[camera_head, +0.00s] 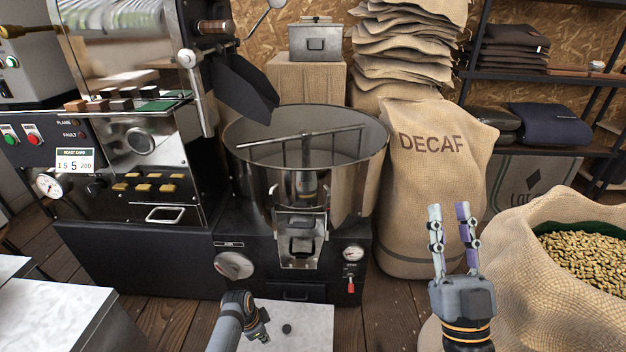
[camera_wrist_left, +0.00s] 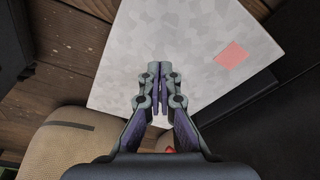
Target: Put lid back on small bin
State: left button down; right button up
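A small metal bin (camera_head: 316,45) with a front handle stands at the back in the head view. Its top looks covered, with a small knob on it. A pale flat panel (camera_head: 308,325) lies low at the front, with a small dark round spot on it. I cannot tell whether it is a lid. The panel also fills much of the left wrist view (camera_wrist_left: 190,35), with a pink square on it. My left gripper (camera_head: 264,332) is over this panel, its fingers (camera_wrist_left: 160,68) together with nothing visible between them. My right gripper (camera_head: 449,208) is open and empty, fingers upright, before the DECAF sack.
A roaster (camera_head: 140,150) with a round cooling drum (camera_head: 375,165) stands at left and centre. A DECAF sack (camera_head: 435,190) and an open sack of beans (camera_head: 510,265) are at right. A pale bench top (camera_head: 50,315) is at lower left.

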pick_arm(q)
notch_tip(320, 180, up, 3)
jog(key=p, duration=0.3)
jog(key=shift+r, duration=0.2)
